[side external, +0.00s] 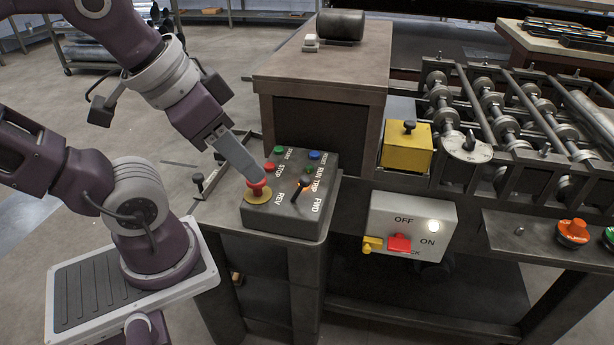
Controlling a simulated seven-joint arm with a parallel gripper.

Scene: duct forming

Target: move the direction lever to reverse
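A dark control box (322,188) stands on the bench corner, with REV and FWD printed on its sloped top. The direction lever (300,185) is a small dark handle between those two words; its exact tilt is too small to tell. My gripper (259,178) reaches down from the upper left, with its long grey fingers at the box's left side. Its tips are over or against the red mushroom button (257,190) on a yellow ring, left of the lever and apart from it. The fingers overlap in this view, so their gap is hidden.
The box also carries a green START button (279,150), a red STOP button (269,166) and a blue RESET button (315,155). An ON/OFF panel (414,216) hangs to the right. A yellow block (405,150) and rollers stand behind it. A raised cabinet (325,65) stands behind the box.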

